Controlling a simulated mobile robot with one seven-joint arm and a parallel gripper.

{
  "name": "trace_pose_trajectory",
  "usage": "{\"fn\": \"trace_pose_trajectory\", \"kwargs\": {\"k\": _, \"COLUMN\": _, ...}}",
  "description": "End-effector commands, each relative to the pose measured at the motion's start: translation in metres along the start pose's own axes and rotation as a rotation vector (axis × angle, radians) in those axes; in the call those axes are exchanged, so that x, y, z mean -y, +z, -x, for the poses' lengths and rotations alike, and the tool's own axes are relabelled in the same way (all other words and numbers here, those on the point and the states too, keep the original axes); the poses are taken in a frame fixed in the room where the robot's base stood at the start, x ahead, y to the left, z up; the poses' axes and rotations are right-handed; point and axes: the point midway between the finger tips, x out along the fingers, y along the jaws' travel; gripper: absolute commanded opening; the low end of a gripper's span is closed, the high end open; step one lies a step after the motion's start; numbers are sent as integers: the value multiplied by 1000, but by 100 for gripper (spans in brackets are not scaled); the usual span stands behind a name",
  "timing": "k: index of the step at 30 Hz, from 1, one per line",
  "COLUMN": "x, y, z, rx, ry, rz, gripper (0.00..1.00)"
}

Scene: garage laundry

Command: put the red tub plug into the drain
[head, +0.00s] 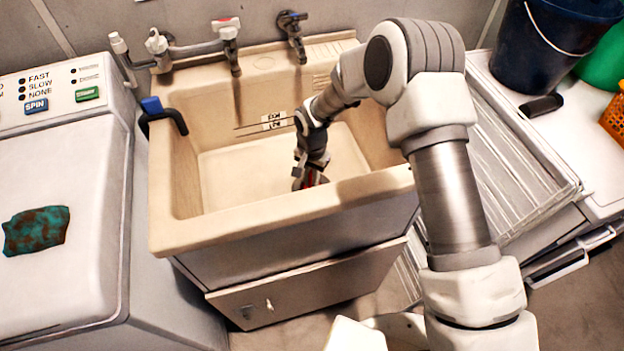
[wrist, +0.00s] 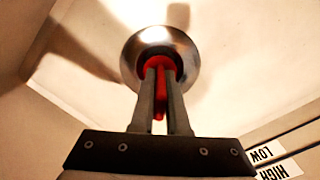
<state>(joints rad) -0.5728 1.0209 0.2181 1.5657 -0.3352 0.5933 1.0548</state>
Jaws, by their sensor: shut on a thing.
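The beige laundry tub (head: 285,211) is in the middle of the head view. My gripper (wrist: 161,70) reaches down inside it, near the tub floor. Its two fingers are shut on the red tub plug (wrist: 159,61), whose red handle shows between them. The round metal drain (wrist: 159,44) lies just beyond the fingertips, and the plug overlaps its near part in the wrist view. I cannot tell whether the plug touches the drain or hangs just above it. In the head view only a bit of red shows at the gripper (head: 310,182), and the drain is hidden.
Taps (head: 228,40) stand along the tub's back edge. A black hook with a blue end (head: 152,106) sits on the left rim. A washer with a green cloth (head: 36,230) is at left. A dark bucket (head: 555,45) stands at right. The tub floor left of my gripper is clear.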

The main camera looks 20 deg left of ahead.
Motion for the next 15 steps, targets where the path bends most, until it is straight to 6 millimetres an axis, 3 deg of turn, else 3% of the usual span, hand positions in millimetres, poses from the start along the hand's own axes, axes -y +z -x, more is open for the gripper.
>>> {"fn": "trace_pose_trajectory", "kwargs": {"k": 14, "x": 0, "y": 0, "z": -9, "rx": -1, "ry": -1, "rz": 0, "gripper": 0}}
{"fn": "trace_pose_trajectory", "kwargs": {"k": 15, "x": 0, "y": -1, "z": -8, "rx": -1, "ry": -1, "rz": 0, "gripper": 17}}
